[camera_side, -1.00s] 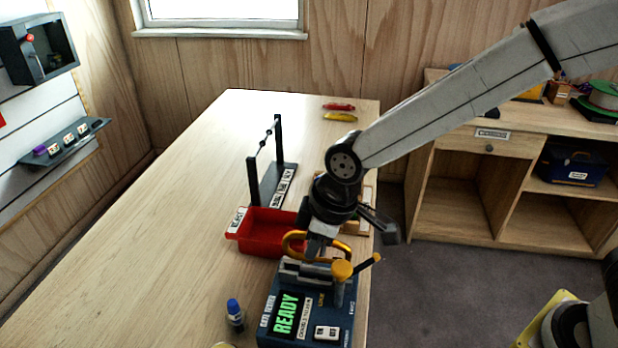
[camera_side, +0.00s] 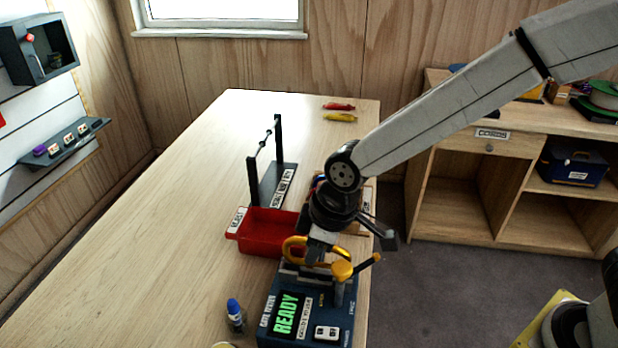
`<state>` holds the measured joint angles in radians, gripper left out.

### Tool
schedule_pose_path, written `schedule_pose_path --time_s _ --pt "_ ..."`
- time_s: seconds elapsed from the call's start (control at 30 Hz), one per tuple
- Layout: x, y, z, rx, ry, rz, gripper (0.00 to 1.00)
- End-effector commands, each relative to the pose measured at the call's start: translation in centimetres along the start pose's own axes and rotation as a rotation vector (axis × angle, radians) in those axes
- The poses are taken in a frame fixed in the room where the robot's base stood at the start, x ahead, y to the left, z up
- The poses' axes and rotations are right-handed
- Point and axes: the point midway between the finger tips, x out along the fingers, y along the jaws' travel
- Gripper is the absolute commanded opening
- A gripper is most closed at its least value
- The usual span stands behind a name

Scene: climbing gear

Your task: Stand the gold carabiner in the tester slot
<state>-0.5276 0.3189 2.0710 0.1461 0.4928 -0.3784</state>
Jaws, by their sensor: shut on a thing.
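The gold carabiner (camera_side: 293,246) is held in my gripper (camera_side: 316,248), just above the slot block at the back of the blue tester (camera_side: 265,318). My gripper points down and is shut on the carabiner, covering part of it. The tester slot (camera_side: 298,272) lies right below; I cannot tell whether the carabiner's lower edge touches it. The tester's screen shows READY in green. A yellow-headed lever (camera_side: 342,270) stands at the right of the slot, close to my gripper.
A red tray (camera_side: 262,238) labelled REJECT sits just behind the tester. A dark rack (camera_side: 275,180) stands farther back. A blue-capped bottle (camera_side: 234,312) stands left of the tester. Red (camera_side: 339,106) and yellow (camera_side: 340,117) carabiner-like items lie at the far end. The table's left side is clear.

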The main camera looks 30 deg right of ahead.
Motion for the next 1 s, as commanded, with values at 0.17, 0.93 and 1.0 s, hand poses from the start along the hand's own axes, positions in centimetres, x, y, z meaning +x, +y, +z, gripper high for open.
schedule_pose_path --time_s 0.17,0.93,1.0 --pt "0.0 0.0 0.0 0.000 0.000 0.000 0.00" --pt "2.0 0.0 0.6 0.001 0.000 0.000 0.00" --pt "2.2 0.0 0.6 0.001 0.000 0.000 0.00"
